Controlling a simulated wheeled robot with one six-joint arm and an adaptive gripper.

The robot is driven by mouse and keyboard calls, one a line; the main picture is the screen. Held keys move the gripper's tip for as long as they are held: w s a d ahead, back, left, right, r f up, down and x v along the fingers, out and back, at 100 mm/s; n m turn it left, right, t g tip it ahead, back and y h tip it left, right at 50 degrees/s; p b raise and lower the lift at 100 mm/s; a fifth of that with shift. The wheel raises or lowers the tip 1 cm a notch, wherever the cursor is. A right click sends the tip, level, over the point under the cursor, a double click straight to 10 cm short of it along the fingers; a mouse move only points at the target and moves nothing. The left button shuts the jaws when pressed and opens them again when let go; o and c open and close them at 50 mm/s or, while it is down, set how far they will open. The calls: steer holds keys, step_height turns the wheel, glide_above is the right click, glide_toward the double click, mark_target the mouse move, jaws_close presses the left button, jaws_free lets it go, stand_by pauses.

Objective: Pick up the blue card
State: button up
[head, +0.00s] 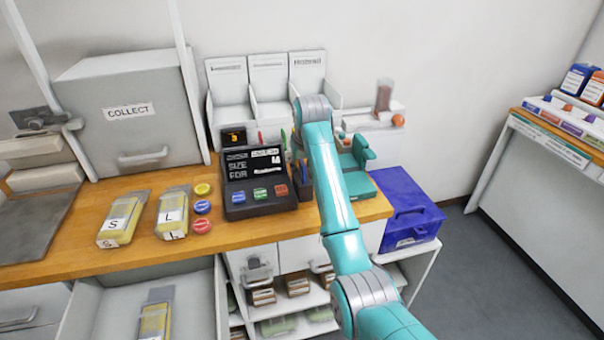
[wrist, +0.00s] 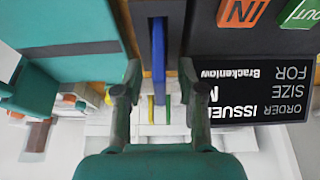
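A narrow blue strip (wrist: 158,55), which looks like the blue card seen edge-on, stands in a dark holder (wrist: 142,30) in the wrist view. My gripper (wrist: 160,95) is open, with one finger on each side of the strip's line and a visible gap to each. Nothing is held. Thin yellow and green strips show beyond the blue one. In the head view the dark holder (head: 303,187) stands beside the console, partly behind my arm.
The black console (head: 250,180) with coloured tiles stands left of the holder. A teal device (head: 358,170) stands to its right, near the counter's (head: 90,238) right end. A blue crate (head: 408,205) is beyond. White panels (head: 270,80) rise behind.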

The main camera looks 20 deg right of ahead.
steer(key=shift+w+f, duration=0.15)
steer(key=shift+f, duration=0.3)
jaws_close()
steer(key=shift+r, duration=0.15)
